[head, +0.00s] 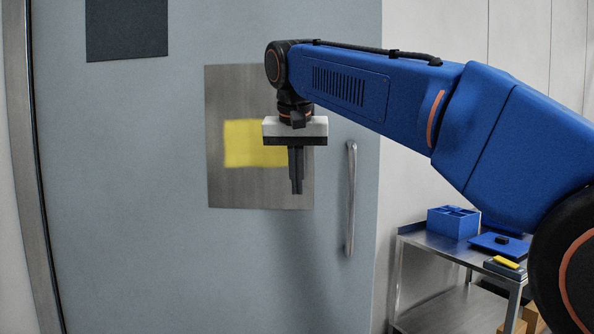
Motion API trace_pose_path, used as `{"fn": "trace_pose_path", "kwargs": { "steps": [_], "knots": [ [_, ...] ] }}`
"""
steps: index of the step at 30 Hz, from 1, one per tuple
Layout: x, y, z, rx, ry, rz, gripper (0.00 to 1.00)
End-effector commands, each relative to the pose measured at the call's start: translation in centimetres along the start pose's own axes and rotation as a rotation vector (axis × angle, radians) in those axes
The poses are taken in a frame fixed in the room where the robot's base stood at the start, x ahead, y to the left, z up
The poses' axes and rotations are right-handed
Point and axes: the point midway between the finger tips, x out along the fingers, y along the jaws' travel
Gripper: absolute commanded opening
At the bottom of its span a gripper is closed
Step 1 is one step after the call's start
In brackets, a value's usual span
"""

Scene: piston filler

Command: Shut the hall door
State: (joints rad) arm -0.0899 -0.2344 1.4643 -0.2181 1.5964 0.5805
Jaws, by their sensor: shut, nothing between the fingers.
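The hall door (150,230) is a large grey-blue panel that fills the left and middle of the head view. It carries a brushed metal plate (260,190) with a yellow patch (250,145), and a vertical metal bar handle (350,200) near its right edge. A door frame post (25,150) shows at the left. My gripper (297,190) points down in front of the metal plate, left of the handle, with its fingers together and empty. I cannot tell whether it touches the door. The latch is not visible.
A metal table (440,243) stands right of the door, with a blue divided box (453,222), a blue tray (498,245) and a yellow-topped item (506,263) on it. Cardboard boxes (533,318) are low at the right. A dark panel (126,28) is high on the door.

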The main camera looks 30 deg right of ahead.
Motion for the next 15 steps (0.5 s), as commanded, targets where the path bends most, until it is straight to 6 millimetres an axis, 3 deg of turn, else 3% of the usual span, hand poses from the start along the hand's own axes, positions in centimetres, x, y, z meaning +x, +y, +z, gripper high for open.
{"fn": "trace_pose_path", "kwargs": {
  "steps": [9,15],
  "knots": [
    [4.8,0.0,0.1,0.000,-0.002,0.000,0.00],
    [5.7,0.0,-2.2,0.001,-0.001,0.000,0.00]
  ]
}}
